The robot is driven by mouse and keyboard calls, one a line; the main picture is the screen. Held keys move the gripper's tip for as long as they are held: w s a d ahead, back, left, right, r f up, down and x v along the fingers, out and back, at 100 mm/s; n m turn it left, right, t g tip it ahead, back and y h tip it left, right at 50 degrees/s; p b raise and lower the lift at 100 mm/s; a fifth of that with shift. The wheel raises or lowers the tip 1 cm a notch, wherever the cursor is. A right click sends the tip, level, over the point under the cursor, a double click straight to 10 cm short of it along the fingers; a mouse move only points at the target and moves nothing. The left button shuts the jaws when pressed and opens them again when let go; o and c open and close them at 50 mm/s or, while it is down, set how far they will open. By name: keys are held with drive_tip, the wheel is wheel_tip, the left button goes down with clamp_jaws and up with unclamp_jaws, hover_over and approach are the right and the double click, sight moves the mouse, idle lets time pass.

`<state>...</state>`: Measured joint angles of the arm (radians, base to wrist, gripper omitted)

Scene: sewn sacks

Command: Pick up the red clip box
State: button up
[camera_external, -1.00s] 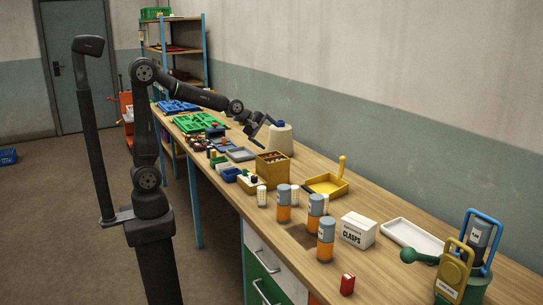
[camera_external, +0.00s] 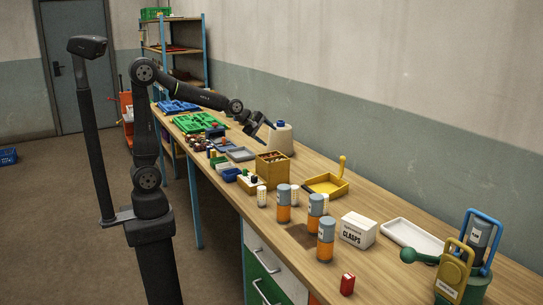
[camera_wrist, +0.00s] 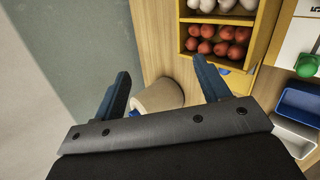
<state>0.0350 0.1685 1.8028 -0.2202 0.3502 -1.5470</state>
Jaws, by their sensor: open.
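A small red box (camera_external: 347,284), which I take as the red clip box, stands upright on the bench near its front edge, low in the external view. It does not show in the wrist view. My gripper (camera_external: 269,134) is far up the bench from it, in the air by a cream jug with a blue cap (camera_external: 281,138). In the wrist view my gripper (camera_wrist: 163,88) has its two blue fingers wide apart, with nothing held between them. The jug (camera_wrist: 158,97) shows behind and between the fingers.
Orange-and-grey canisters (camera_external: 326,240) and a white CLASPS box (camera_external: 357,230) stand near the red box. A wooden box (camera_external: 272,170), a yellow tray (camera_external: 326,186) and a white tray (camera_external: 412,237) lie along the bench. Yellow and blue upright tools (camera_external: 453,270) stand at the right end.

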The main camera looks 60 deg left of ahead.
drive_tip(key=shift+c, duration=0.7)
drive_tip(key=d+m+g+h, duration=0.3)
drive_tip(key=d+m, duration=1.6)
drive_tip(key=d, duration=1.8)
drive_tip(key=s+d+f+m+g, duration=0.1)
drive_tip(key=s+d+m+g, duration=0.1)
drive_tip(key=s+d+m, duration=1.05)
drive_tip(key=s+d+f+m+g, duration=0.1)
drive_tip(key=s+d+m, duration=0.55)
drive_tip(key=d, duration=1.15)
drive_tip(key=n, duration=0.2)
approach(347, 276)
wheel_tip(347, 276, down, 3)
drive_tip(key=w, duration=0.1)
drive_tip(key=shift+h, duration=0.4)
drive_tip(key=shift+d+x, duration=0.15)
drive_tip(key=shift+x, duration=1.5)
drive_tip(key=shift+d+x, duration=0.15)
drive_tip(key=shift+x, duration=1.45)
drive_tip(key=shift+r, duration=0.1)
